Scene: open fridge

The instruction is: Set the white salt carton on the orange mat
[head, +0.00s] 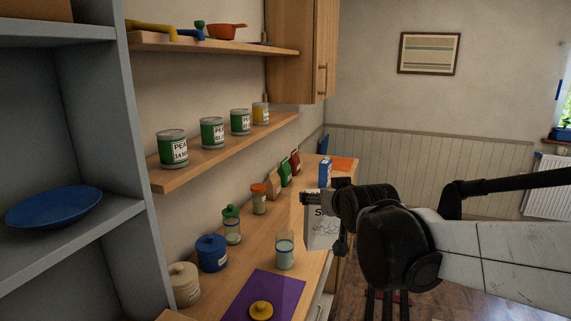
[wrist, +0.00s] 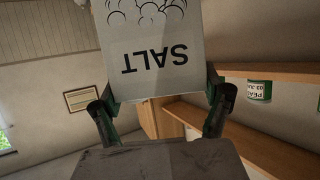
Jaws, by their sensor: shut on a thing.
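The white salt carton (head: 317,237) hangs at my gripper (head: 328,200), in front of the counter's right edge in the head view; the black gripper hides part of it. In the wrist view the carton (wrist: 150,55) sits between the two fingers of my gripper (wrist: 160,95), its SALT lettering upside down in that picture. My gripper is shut on it. The orange mat (head: 344,163) lies at the far end of the wooden counter, beyond the carton. Its left part is partly hidden by a blue box.
The blue box (head: 325,172) stands close in front of the mat. Green and red packs (head: 290,166), jars (head: 232,225) and a glass (head: 285,250) line the counter. A purple mat (head: 270,292) lies nearer. A shelf of cans (head: 215,150) runs above the counter's left side.

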